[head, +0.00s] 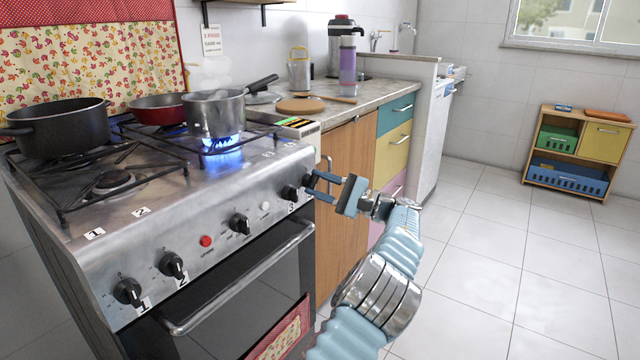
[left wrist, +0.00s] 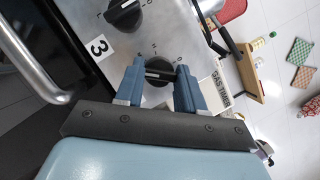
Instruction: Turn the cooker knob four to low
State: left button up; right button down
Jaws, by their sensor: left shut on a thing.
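Cooker knob four (left wrist: 159,72) is a round black knob with a pale pointer line, at the right end of the cooker's (head: 75,262) front panel. My left gripper (head: 309,186) is shut on it, with one blue finger on each side in the left wrist view (left wrist: 160,80). The gripper reaches it from the front right. In the wrist view the pointer line lies roughly crosswise between the fingers. Fingers partly hide the marks around the knob. Knob three (left wrist: 123,16) sits beside it, next to the label 3 (left wrist: 99,48). My right gripper is not in view.
A blue flame (head: 221,142) burns under the steel saucepan (head: 214,112). A black pot (head: 60,128) and a red pan (head: 158,109) stand on the hob. The oven handle (head: 240,280) sticks out below the knobs. Open floor lies to the right.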

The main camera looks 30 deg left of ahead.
pick_arm(q)
jog(key=shift+n+g+h, duration=0.3)
jog(key=shift+n, duration=0.7)
jog(key=o, duration=1)
jog(key=shift+o, duration=0.2)
